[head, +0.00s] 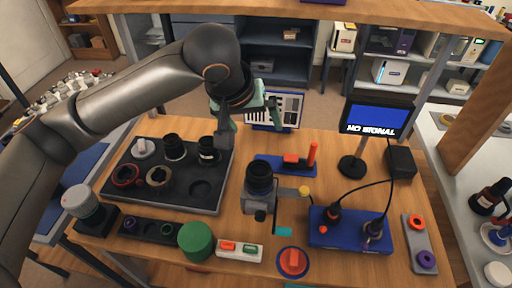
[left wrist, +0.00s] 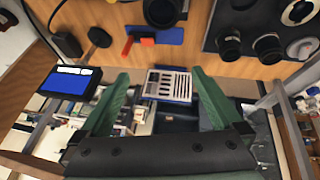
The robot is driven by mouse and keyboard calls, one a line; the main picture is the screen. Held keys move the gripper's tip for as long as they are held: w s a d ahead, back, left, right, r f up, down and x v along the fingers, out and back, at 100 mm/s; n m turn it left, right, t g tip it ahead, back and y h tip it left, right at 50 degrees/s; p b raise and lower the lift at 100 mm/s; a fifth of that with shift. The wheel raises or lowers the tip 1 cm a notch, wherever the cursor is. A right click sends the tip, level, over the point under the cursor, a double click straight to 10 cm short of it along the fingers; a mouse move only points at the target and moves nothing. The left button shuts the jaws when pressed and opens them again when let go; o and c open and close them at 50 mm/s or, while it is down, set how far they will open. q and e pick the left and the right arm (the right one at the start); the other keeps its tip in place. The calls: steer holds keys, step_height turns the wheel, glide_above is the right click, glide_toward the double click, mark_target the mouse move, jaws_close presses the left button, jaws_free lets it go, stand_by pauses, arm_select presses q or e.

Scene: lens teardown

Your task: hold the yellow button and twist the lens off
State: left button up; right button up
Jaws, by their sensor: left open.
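A black lens (head: 259,178) stands upright on a small grey camera mount (head: 262,207) near the middle of the table. A yellow button (head: 304,190) sits at the end of a short arm to the right of the lens. My left gripper (head: 247,120) is open and empty, held above the table's back edge, behind the lens and apart from it. In the left wrist view its two green fingers (left wrist: 160,78) are spread wide, and the lens (left wrist: 162,12) shows at the top edge. The yellow button is not clear there. My right gripper is not in view.
A dark tray (head: 200,200) with several lens parts lies left of the lens. A blue box (head: 350,240) with cables and a "NO SIGNAL" screen (head: 379,118) stand at right. A blue stand with a red part (head: 290,160) lies behind the lens. A chart card (left wrist: 168,85) is near the fingers.

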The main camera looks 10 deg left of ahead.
arm_select(q)
steer(key=m+y, duration=0.1)
steer(key=y, duration=0.1)
glide_toward(259, 169)
steer(key=r, duration=0.2)
steer(key=shift+g, duration=0.4)
steer(key=x, duration=1.2)
steer(key=shift+w+f, duration=0.1)
steer(key=shift+f, duration=0.1)
jaws_close()
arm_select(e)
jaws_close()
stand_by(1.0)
